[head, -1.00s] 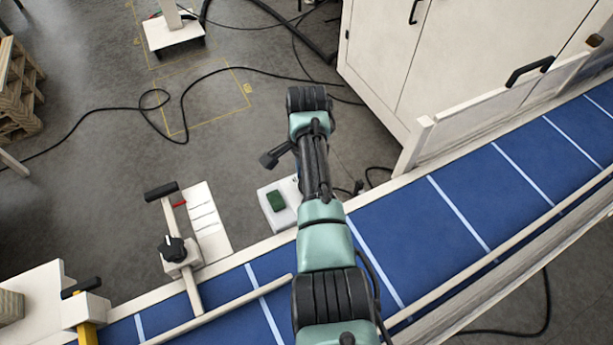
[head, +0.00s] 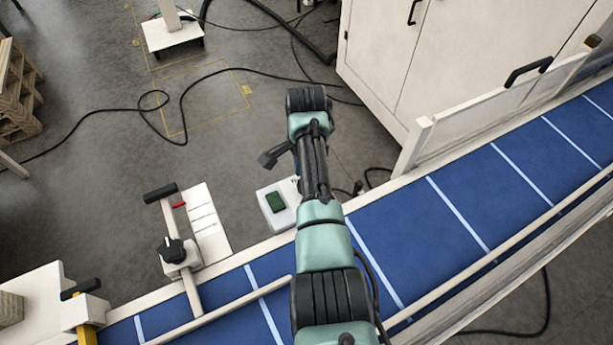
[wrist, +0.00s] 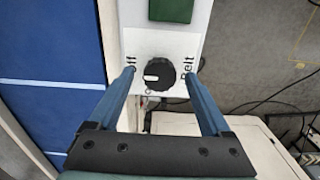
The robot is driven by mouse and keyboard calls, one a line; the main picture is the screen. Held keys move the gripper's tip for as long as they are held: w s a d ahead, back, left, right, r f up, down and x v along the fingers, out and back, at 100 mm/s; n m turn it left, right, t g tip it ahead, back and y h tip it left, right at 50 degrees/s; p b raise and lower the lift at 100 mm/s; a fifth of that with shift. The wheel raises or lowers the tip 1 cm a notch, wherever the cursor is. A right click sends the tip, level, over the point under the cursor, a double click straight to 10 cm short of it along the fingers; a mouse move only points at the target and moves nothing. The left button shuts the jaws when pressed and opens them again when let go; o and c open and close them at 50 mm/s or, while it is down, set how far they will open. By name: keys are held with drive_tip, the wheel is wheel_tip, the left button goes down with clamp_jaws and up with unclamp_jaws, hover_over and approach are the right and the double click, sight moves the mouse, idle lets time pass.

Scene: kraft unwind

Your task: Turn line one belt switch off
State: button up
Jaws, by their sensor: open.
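In the wrist view, the black rotary belt switch (wrist: 160,74) sits on a white label plate marked "Belt", with a partly hidden word ending in "ff" at the left. Its white pointer mark faces left in the picture. My gripper (wrist: 159,72) is open, with one blue finger on each side of the knob. I cannot tell whether either finger touches it. In the head view, the white switch box (head: 270,217) with a green button (head: 275,201) stands beside the belt. My arm hides the knob there.
The blue conveyor belt (head: 400,232) runs diagonally beneath my arm. Another black knob (head: 173,249) stands on a post at the left. A white cabinet (head: 440,70) stands at the upper right. Cables (head: 100,110) cross the grey floor.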

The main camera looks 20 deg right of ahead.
wheel_tip(320, 180, up, 13)
idle(0.4)
idle(0.6)
